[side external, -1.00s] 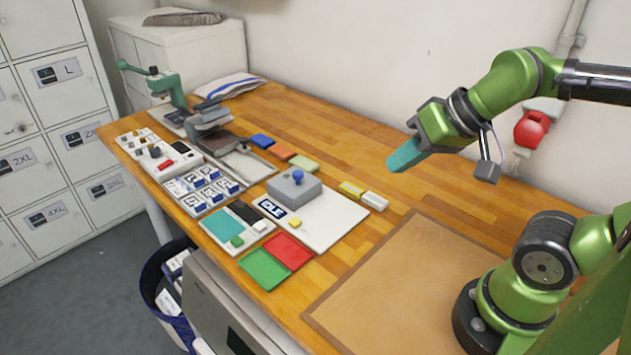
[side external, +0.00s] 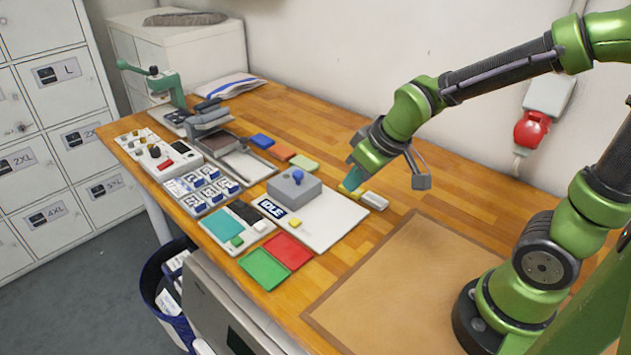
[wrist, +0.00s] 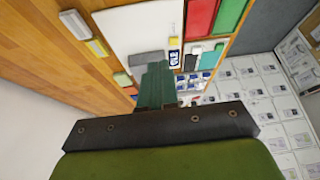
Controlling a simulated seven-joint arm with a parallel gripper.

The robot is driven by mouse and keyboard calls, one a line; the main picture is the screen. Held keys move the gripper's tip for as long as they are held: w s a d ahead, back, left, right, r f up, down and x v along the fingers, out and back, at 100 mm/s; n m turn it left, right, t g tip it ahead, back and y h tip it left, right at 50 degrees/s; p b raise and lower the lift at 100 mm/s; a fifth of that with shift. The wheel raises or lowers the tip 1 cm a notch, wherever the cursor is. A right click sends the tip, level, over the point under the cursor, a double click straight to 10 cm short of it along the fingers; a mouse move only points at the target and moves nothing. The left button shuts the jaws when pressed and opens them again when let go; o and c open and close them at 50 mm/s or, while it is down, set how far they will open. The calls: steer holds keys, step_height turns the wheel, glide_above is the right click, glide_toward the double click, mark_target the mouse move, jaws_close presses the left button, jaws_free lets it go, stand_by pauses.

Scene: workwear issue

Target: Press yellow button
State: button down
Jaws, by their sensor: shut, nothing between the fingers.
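The wrist view also shows the yellow button (wrist: 173,41) at the display's edge, clear of the fingers. My gripper (side external: 352,184) has teal fingers, shut and empty. It points down beyond the board's far right side, to the right of and behind the button, apart from it. In the wrist view its fingers (wrist: 154,82) cover part of the grey box.
The grey box with a blue knob (side external: 297,178) stands on the board behind the button. A yellow block and a white block (side external: 375,200) lie near my fingertips. Red (side external: 287,251) and green (side external: 264,269) trays lie in front. A brown mat (side external: 405,275) is at right.

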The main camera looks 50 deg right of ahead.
steer(key=w+a+f+n+t, duration=0.1)
steer(key=w+a+f+n, duration=0.1)
steer(key=w+f+n, duration=0.4)
step_height(320, 180, up, 2)
steer(key=r+n+t+y, duration=0.1)
steer(key=n+t, duration=0.2)
steer(key=n, duration=0.2)
glide_above(298, 223)
steer(key=shift+f, duration=0.25)
steer(key=shift+f, duration=0.1)
steer(key=shift+f, duration=4.35)
steer(key=shift+f, duration=0.4)
